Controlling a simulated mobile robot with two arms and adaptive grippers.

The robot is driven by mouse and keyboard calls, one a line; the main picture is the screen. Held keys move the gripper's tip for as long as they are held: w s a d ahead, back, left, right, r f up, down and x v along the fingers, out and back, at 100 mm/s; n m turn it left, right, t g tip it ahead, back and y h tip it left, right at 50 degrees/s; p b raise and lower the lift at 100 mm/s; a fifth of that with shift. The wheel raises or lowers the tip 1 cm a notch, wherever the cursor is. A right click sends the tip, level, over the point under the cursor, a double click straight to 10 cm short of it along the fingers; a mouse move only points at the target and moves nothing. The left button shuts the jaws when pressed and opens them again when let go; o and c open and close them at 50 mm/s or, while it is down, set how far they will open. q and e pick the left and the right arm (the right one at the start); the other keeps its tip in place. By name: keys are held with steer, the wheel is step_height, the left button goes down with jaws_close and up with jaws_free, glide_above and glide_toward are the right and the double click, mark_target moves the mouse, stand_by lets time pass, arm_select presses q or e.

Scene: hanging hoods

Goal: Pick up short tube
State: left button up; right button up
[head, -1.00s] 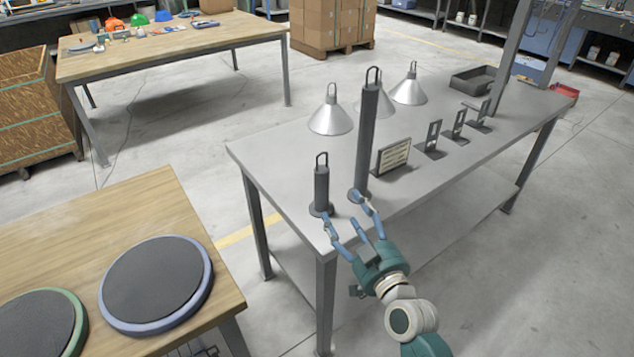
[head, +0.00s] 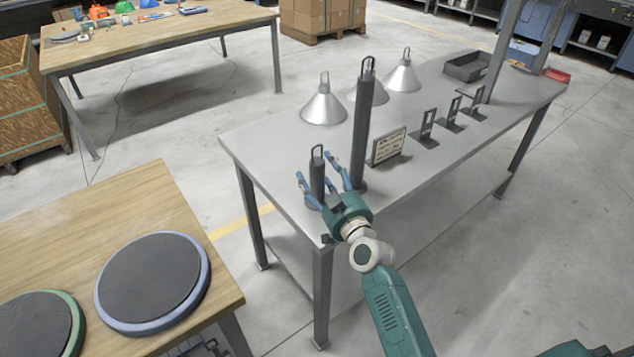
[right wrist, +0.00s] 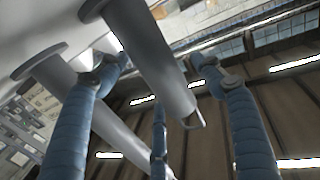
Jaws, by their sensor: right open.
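The short tube (head: 317,172), a dark grey post with a wire loop on top, stands upright near the front left corner of the grey metal table. My right gripper (head: 318,173) is open, its blue fingers spread on both sides of the tube; contact cannot be told. In the right wrist view the short tube (right wrist: 150,55) lies between the open fingers, its loop towards the lower right. The tall tube (head: 361,130) stands upright just right of the short one, close to a finger. It also shows in the right wrist view (right wrist: 110,120). My left gripper is not visible.
Metal lamp hoods (head: 323,104) stand behind the tubes. A small sign (head: 388,146), upright brackets (head: 428,128) and a dark tray (head: 467,66) stand farther right. A wooden table (head: 60,240) with two round pads (head: 152,280) is at left.

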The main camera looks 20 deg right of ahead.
steer(key=shift+w, duration=0.1)
steer(key=shift+r, duration=0.1)
steer(key=c, duration=1.5)
steer(key=shift+r, duration=0.1)
